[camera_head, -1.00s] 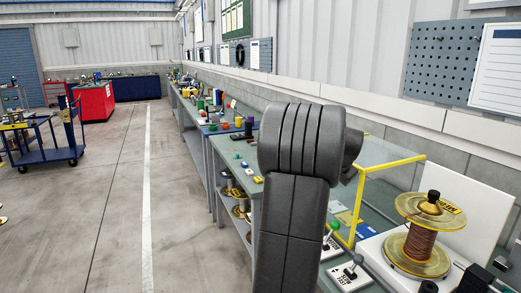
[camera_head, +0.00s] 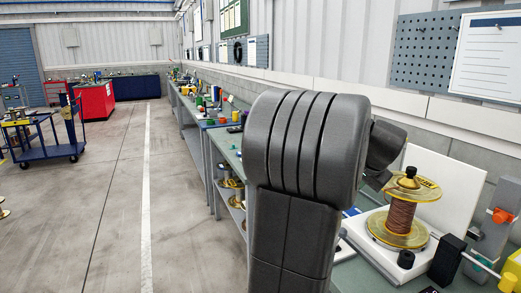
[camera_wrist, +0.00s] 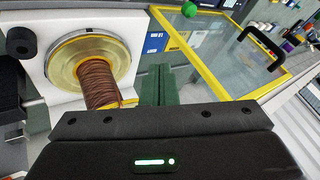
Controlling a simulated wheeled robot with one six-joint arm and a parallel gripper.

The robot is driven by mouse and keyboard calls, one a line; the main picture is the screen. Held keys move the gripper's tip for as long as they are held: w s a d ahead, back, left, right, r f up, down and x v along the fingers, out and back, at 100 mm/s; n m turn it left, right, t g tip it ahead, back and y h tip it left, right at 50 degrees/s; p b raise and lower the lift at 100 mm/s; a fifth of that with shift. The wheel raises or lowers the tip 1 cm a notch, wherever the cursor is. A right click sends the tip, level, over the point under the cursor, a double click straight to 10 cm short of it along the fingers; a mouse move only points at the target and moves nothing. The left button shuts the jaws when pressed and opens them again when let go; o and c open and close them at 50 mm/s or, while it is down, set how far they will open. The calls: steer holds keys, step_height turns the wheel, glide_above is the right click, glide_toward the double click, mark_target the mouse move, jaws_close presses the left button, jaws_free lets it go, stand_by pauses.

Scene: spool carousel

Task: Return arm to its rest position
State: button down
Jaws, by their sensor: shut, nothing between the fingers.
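My gripper (camera_wrist: 153,86) shows in the wrist view as dark green fingers, shut with nothing between them. It is apart from the spool, which stands to its left in that view. The spool (camera_head: 400,219) has brown wire between yellowish flanges and sits on a white unit on the bench; it also shows in the wrist view (camera_wrist: 98,80). My arm fills the middle of the head view and hides my gripper there.
A clear guard with a yellow frame (camera_wrist: 207,75) and black handle stands over the bench in the wrist view. A green knob (camera_wrist: 189,9) is near its edge. A grey post with an orange knob (camera_head: 503,216) stands right of the spool.

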steer(key=s+d+r, duration=0.1)
steer(key=s+r, duration=0.4)
steer(key=s, duration=0.2)
steer(key=shift+d+b, duration=0.4)
steer(key=shift+b, duration=0.05)
